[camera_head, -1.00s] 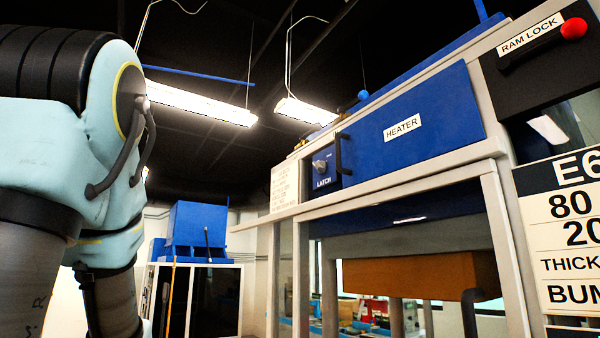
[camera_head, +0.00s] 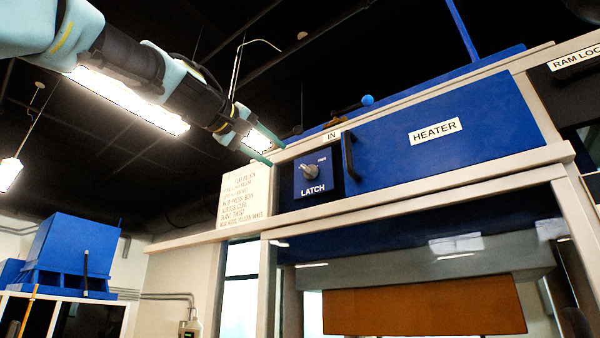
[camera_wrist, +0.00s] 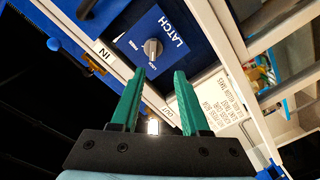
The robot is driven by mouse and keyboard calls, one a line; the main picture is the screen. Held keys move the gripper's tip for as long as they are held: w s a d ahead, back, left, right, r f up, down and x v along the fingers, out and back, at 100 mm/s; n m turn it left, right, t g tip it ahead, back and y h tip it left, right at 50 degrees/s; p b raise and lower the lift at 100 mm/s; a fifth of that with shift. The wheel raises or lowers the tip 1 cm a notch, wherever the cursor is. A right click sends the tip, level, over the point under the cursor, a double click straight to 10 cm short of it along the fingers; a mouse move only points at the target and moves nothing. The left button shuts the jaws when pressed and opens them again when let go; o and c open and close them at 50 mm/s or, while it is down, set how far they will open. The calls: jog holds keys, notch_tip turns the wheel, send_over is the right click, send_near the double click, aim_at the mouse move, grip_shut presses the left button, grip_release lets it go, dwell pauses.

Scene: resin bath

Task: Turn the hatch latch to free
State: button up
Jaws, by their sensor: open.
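The hatch latch is a grey knob (camera_head: 310,172) on a blue panel (camera_head: 313,188) labelled LATCH, left of the blue heater hatch (camera_head: 440,122) with its black handle (camera_head: 348,155). The knob also shows in the wrist view (camera_wrist: 153,48), beyond my fingertips, with small position words too small to read surely. My gripper (camera_head: 275,150) is open and empty, its two green fingers above and left of the latch panel. In the wrist view my gripper (camera_wrist: 158,75) points toward the knob, apart from it.
An instruction sheet (camera_head: 245,195) is on the frame left of the latch. An IN label (camera_head: 332,136) sits above it. The frame's pale ledge (camera_head: 400,194) juts below the hatch. A blue bin (camera_head: 72,252) stands at the lower left.

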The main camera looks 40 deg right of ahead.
aim_at(305, 168)
jog(key=p+x, duration=0.1)
jog(key=x, duration=0.2)
jog(key=p+x, duration=0.2)
jog(key=x, duration=0.1)
jog(key=s+r+p+x, duration=0.1)
jog(key=p+x, duration=0.1)
jog(key=x, duration=0.1)
jog(key=shift+d+r, duration=0.1)
jog(key=shift+d, duration=0.25)
jog(key=shift+w+d, duration=0.2)
jog(key=shift+d, duration=0.4)
jog(key=shift+c, duration=0.4)
grip_shut()
